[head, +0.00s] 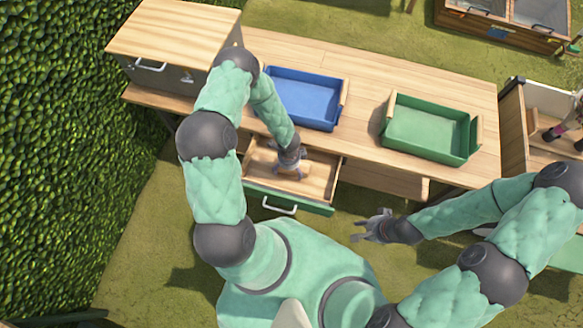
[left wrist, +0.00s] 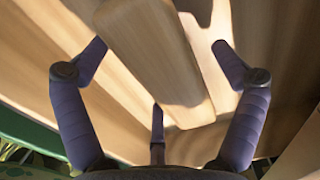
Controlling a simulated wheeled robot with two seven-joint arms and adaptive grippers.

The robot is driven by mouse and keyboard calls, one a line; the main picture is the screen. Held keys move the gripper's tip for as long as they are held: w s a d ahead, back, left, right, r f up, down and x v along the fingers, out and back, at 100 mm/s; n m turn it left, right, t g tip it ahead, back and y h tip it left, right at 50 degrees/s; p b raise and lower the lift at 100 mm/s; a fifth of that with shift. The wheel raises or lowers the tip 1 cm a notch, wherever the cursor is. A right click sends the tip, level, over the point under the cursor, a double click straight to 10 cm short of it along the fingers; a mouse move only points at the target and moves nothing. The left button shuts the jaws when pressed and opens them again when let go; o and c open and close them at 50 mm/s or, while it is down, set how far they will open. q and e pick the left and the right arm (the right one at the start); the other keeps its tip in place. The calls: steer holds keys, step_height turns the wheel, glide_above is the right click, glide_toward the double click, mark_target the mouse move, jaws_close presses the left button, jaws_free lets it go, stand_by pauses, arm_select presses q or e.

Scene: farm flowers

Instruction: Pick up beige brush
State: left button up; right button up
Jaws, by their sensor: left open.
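The beige brush (left wrist: 155,50) shows in the left wrist view as a long pale wooden piece with rounded edges. Its near end lies between the spread fingers of my left gripper (left wrist: 158,95), with gaps on both sides. In the head view my left gripper (head: 288,172) reaches down into the open drawer (head: 318,184). There the brush is hard to make out beneath the gripper. My left gripper is open and holds nothing. My right gripper (head: 368,230) is empty with its fingers spread, in front of the bench, to the right of the drawer.
The drawer has a green front with a white handle (head: 280,208); its walls surround my left gripper. On the wooden bench (head: 365,95) stand a blue tray (head: 303,98) and a green tray (head: 430,130).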

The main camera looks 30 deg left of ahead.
arm_select(q)
steer(key=c, duration=1.3)
steer(key=shift+c, duration=0.2)
steer(key=shift+r, duration=0.55)
step_height(320, 180, up, 2)
steer(key=shift+r+p, duration=0.2)
steer(key=shift+p, duration=0.65)
steer(key=s+r, duration=0.3)
steer(key=s, duration=0.1)
steer(key=s+r, duration=0.3)
steer(key=s, duration=0.1)
steer(key=s+r+p, duration=0.1)
steer(key=s+r, duration=0.1)
steer(key=s, duration=0.2)
steer(key=shift+s+a+r, duration=0.1)
steer(key=shift+a+r, duration=0.05)
steer(key=shift+r, duration=0.25)
steer(key=shift+s+r, duration=0.2)
steer(key=shift+s, duration=0.25)
steer(key=shift+s+r, duration=0.2)
steer(key=shift+s, duration=0.25)
